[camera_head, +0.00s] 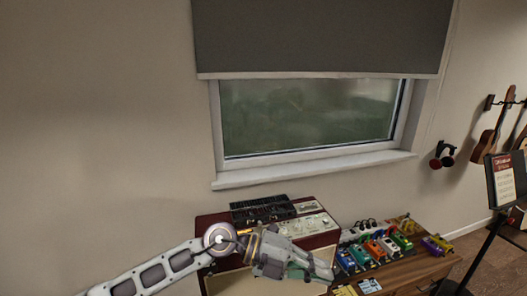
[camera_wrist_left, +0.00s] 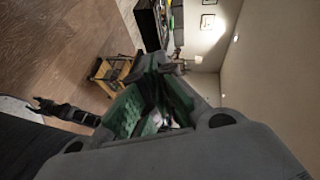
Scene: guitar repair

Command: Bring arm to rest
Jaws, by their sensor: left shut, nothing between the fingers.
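My left arm comes in from the lower left in the head view. Its gripper (camera_head: 328,274) is in front of the wooden bench, beside the row of coloured pedals. In the left wrist view the gripper's green-lined fingers (camera_wrist_left: 166,72) come together at their tips, with nothing between them.
Coloured pedals (camera_head: 373,250) stand on a wooden bench (camera_head: 415,272). A dark red case with black gear (camera_head: 263,209) is behind my left arm. A music stand (camera_head: 502,180) and hanging guitars (camera_head: 491,136) are at the right. A wooden cart (camera_wrist_left: 105,75) stands on the floor.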

